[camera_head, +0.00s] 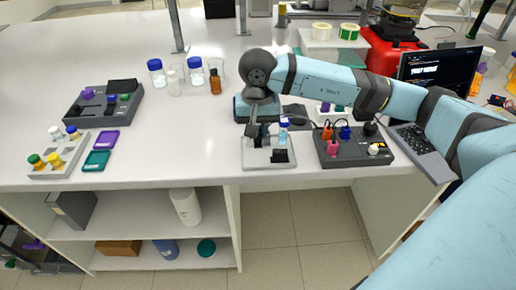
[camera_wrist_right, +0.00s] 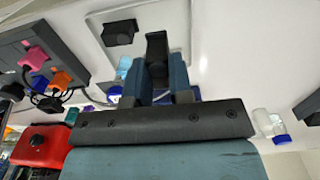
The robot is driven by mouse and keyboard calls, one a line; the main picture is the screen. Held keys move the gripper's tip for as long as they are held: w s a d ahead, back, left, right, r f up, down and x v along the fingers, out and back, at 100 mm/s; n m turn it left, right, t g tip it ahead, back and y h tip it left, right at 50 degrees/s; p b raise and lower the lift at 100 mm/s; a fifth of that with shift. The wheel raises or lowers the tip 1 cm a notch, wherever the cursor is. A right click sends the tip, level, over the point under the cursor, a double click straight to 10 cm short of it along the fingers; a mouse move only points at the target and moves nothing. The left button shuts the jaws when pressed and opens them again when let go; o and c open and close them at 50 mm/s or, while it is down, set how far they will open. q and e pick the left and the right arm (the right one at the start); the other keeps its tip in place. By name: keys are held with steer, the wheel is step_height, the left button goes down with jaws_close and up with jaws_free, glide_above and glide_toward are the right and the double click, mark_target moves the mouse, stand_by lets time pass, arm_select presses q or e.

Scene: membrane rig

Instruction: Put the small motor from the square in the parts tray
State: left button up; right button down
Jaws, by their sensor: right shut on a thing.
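My right gripper (camera_head: 256,132) reaches down over a pale grey tray (camera_head: 252,159) near the table's front edge. In the right wrist view, the gripper (camera_wrist_right: 157,78) is shut on a black block (camera_wrist_right: 157,46), which looks like the small motor. The tray (camera_wrist_right: 179,18) lies beyond the fingers in that view. I cannot tell whether the held block touches the tray. No marked square is clear to me. My left gripper is out of view.
A clear vial with a blue cap (camera_head: 284,131) stands at the tray's back right. A dark panel with coloured plugs (camera_head: 340,160) is close on the right, then a laptop (camera_head: 428,150). Jars (camera_head: 157,74) stand at the back left.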

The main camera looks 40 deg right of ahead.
step_height(320, 180, down, 3)
steer(key=shift+r, duration=0.1)
step_height(320, 180, down, 3)
steer(key=shift+f, duration=0.55)
steer(key=shift+f, duration=0.2)
steer(key=c, duration=1)
jaws_free()
